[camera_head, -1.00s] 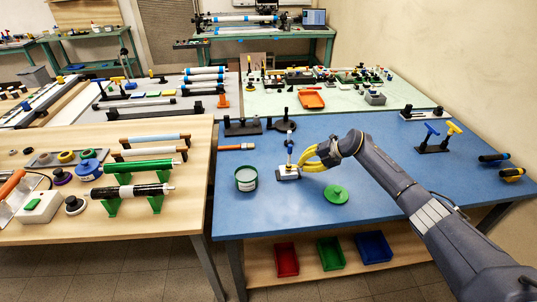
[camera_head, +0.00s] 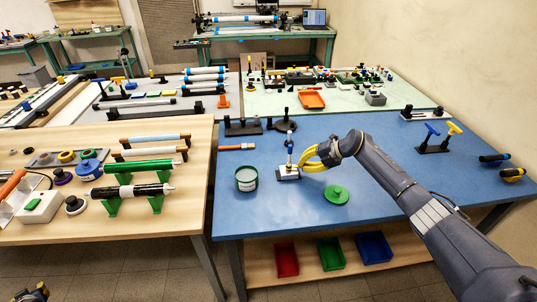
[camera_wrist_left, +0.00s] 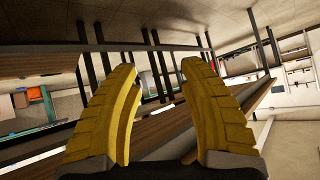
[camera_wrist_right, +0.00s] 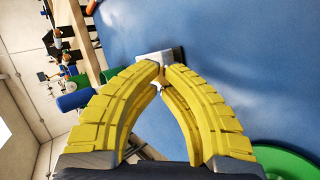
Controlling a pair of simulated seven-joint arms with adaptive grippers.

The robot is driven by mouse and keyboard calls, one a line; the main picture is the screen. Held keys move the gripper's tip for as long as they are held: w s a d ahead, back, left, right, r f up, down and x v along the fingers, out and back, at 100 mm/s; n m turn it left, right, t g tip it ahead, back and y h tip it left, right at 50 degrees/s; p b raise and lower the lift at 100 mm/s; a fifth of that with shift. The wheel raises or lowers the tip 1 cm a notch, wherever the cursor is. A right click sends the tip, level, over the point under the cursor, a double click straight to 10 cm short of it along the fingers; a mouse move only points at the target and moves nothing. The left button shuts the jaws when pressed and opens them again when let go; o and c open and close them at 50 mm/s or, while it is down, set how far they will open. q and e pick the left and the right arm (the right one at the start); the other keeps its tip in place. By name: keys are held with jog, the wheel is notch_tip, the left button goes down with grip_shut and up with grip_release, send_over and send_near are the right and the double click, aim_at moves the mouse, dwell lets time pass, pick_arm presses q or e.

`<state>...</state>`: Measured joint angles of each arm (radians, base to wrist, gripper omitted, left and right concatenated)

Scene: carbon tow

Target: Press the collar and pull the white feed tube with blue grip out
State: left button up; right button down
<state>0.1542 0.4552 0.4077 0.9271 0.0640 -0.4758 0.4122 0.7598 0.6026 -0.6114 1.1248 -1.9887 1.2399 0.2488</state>
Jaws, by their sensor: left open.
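The feed tube with the blue grip (camera_head: 290,150) stands upright on a small light block (camera_head: 287,174) on the blue table. My right gripper (camera_head: 305,162) reaches in from the right, its yellow fingers low beside the tube at the block. In the right wrist view its fingertips (camera_wrist_right: 165,73) are close together in front of the block (camera_wrist_right: 153,57). The collar is too small to make out, and whether the fingers clamp it is unclear. My left gripper (camera_wrist_left: 160,72) is open and empty over the floor. Part of the left arm shows at the lower left of the head view.
Black stands (camera_head: 284,124) are behind. A T-handle stand (camera_head: 433,143) is at the right. A wooden table (camera_head: 100,235) with tubes is at the left.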

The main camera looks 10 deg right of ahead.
pick_arm(q)
jog(key=w+a+r+n+t+y, duration=0.1)
jog(key=w+a+r+n, duration=0.1)
jog(key=a+r, duration=0.65)
jog(key=w+a+r+n+y, duration=0.2)
jog(key=a+r, duration=0.1)
jog(key=r, duration=1.1)
jog(key=w+a+r+n+t+y, duration=0.15)
jog(key=a+r, duration=0.35)
jog(key=r, duration=0.6)
jog(key=w+d+r+m+t+h, duration=0.25)
jog(key=w+d+r, duration=0.25)
jog(key=w+d, duration=0.6)
jog(key=w+d+r+m+t+h, duration=0.2)
jog(key=w+d+r+h, duration=0.25)
jog(key=w+d, duration=0.65)
jog(key=w+d+r+m+t+h, duration=0.25)
jog(key=w+d+r, duration=0.35)
jog(key=d, duration=1)
jog(key=w+d+m+h, duration=0.3)
jog(key=d+m+h, duration=0.1)
jog(key=d, duration=1.2)
jog(key=m+g+h, duration=1)
jog(key=m, duration=0.3)
send_near(290, 153)
jog(key=shift+t, duration=0.35)
jog(key=x, duration=1)
jog(key=shift+w+d+r, duration=0.15)
jog(key=shift+w+d, duration=0.05)
jog(key=shift+w, duration=0.05)
